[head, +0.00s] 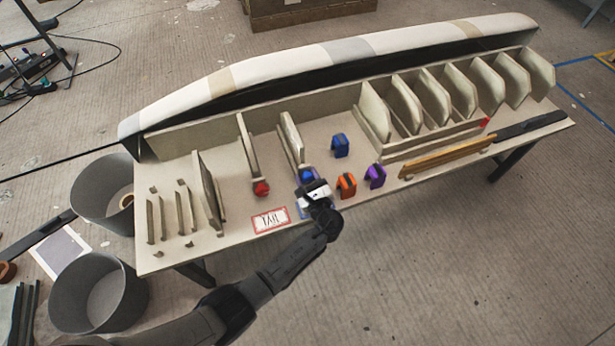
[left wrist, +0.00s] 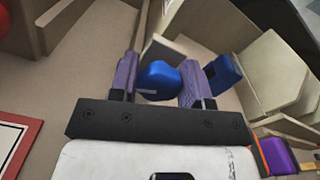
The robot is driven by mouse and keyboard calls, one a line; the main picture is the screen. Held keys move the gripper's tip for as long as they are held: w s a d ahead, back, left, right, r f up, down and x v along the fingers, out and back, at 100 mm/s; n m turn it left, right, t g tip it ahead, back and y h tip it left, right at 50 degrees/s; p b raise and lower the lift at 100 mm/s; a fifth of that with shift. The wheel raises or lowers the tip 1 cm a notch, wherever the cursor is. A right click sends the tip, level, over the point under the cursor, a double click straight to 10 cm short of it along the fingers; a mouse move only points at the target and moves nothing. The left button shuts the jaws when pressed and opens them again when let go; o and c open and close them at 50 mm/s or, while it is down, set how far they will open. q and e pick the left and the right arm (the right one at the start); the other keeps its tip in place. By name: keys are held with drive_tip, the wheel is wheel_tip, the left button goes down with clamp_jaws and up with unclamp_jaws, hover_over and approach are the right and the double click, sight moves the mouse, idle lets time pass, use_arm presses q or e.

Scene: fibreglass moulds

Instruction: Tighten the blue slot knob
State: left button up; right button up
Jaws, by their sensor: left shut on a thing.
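The blue slot knob (head: 307,174) sits at the near end of an upright board slot (head: 291,137) on the bench. My left gripper (head: 312,188) reaches it from the front, with its arm coming from below. In the left wrist view the rounded blue knob (left wrist: 158,79) lies between the two purple-grey fingers of the left gripper (left wrist: 160,85), which is shut on it. The knob's near side is partly hidden by the gripper in the head view. My right gripper is in neither view.
A red knob (head: 261,188) sits on the board to the left. Blue (head: 340,145), orange (head: 346,185) and purple (head: 375,176) clamps stand close on the right. A TAIL label (head: 271,220) lies in front. Grey bins (head: 98,292) stand by the bench's left end.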

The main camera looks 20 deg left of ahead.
use_arm(q)
drive_tip(key=shift+r+m+p, duration=0.3)
drive_tip(key=shift+m+p, duration=0.9)
drive_tip(key=shift+p, duration=0.45)
drive_tip(key=m+p, duration=0.2)
drive_tip(key=shift+w+d+f+m, duration=0.1)
drive_tip(key=shift+d+f+m, duration=0.05)
drive_tip(key=shift+m, duration=0.25)
drive_tip(key=shift+f+m+p, duration=0.1)
drive_tip(key=shift+m+p, duration=0.55)
drive_tip(key=shift+m, duration=0.15)
drive_tip(key=o, duration=0.9)
